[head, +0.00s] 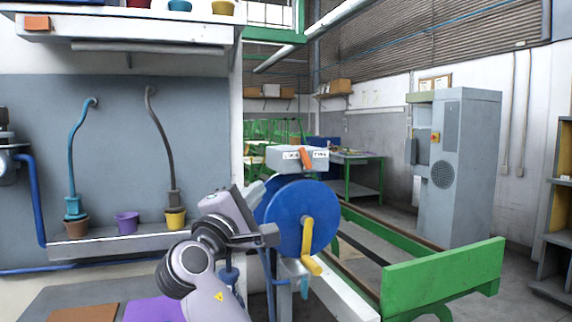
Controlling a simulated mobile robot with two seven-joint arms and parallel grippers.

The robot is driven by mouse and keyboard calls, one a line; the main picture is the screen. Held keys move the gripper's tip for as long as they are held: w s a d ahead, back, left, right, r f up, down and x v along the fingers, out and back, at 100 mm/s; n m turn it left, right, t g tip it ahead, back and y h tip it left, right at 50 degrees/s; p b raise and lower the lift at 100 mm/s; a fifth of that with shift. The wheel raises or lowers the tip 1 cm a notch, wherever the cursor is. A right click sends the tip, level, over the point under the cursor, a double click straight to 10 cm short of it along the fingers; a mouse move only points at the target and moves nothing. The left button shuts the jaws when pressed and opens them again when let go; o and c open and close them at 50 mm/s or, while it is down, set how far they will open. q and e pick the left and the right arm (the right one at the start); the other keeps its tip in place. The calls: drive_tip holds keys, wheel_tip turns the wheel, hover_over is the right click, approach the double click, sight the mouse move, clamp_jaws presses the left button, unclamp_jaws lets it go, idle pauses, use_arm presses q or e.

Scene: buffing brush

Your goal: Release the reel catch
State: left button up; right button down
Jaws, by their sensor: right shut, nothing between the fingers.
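A blue reel (307,222) stands in the middle of the head view, with a yellow crank (307,236) on its face. Above it is a grey box (283,158) with two small white labels, too small to read surely. An orange lever (305,158), apparently the reel catch, sits tilted between the labels. My left gripper is out of view.
A green rail frame (442,277) lies at the right front. A shelf (110,240) with pots (175,218) is on the left wall. A grey cabinet (470,165) stands at the back right. Open space shows above and to the right of the grey box.

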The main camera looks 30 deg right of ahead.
sight(304, 159)
idle(0.3)
drive_tip(key=p+x, duration=0.2)
drive_tip(key=x, duration=0.8)
drive_tip(key=shift+w+d+r, duration=0.15)
drive_tip(key=shift+d, duration=0.05)
drive_tip(key=shift+s+d+r+p, duration=0.15)
drive_tip(key=shift+s+d+r, duration=0.1)
drive_tip(key=shift+d, duration=0.25)
drive_tip(key=shift+s+d+r+p, duration=0.15)
drive_tip(key=shift+d+r, duration=0.05)
drive_tip(key=shift+d, duration=0.35)
drive_tip(key=shift+s+d+r, duration=0.1)
drive_tip(key=shift+d+r, duration=0.1)
drive_tip(key=shift+d, duration=0.35)
